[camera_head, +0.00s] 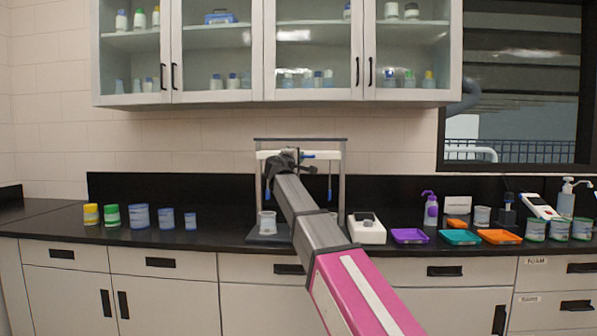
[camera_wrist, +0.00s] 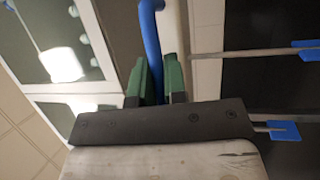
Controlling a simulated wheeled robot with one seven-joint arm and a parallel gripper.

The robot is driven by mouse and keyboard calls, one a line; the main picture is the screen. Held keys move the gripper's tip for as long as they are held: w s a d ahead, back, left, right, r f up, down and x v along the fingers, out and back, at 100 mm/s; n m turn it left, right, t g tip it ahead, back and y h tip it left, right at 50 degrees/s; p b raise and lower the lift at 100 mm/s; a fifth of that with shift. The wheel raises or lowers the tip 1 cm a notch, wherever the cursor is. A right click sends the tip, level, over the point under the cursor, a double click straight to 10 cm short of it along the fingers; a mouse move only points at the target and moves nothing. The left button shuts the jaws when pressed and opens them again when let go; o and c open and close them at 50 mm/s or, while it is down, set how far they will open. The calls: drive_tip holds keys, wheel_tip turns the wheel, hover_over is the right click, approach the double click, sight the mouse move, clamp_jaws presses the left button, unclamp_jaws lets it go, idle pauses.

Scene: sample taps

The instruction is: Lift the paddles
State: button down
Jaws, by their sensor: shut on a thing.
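A grey frame stand (camera_head: 343,185) sits on the counter with a white crossbar (camera_head: 333,155) near its top. A blue handle (camera_head: 308,156) lies along the bar, and shows in the wrist view (camera_wrist: 151,45) beside the bar (camera_wrist: 174,30). My gripper (camera_head: 290,160) is at the crossbar. Its green-padded fingers (camera_wrist: 157,75) are shut on the blue handle. Blue paddles (camera_head: 330,188) hang on thin rods below the bar; two show in the wrist view, an upper one (camera_wrist: 307,44) and a lower one (camera_wrist: 285,130). My arm hides the stand's middle.
A pale beaker (camera_head: 267,223) stands on the stand's base at left. A white instrument (camera_head: 367,229) and coloured trays (camera_head: 410,236) stand to the right; several jars (camera_head: 139,216) stand at left. Glass-fronted cabinets (camera_head: 218,95) hang above the stand.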

drive_tip(key=shift+r, duration=0.55)
drive_tip(key=shift+w, duration=0.1)
drive_tip(key=c, duration=1.2)
unclamp_jaws()
drive_tip(key=shift+s+f, duration=0.1)
drive_tip(key=shift+s, duration=0.1)
drive_tip(key=v, duration=1)
drive_tip(key=shift+s+a, duration=0.2)
drive_tip(key=shift+s, duration=0.05)
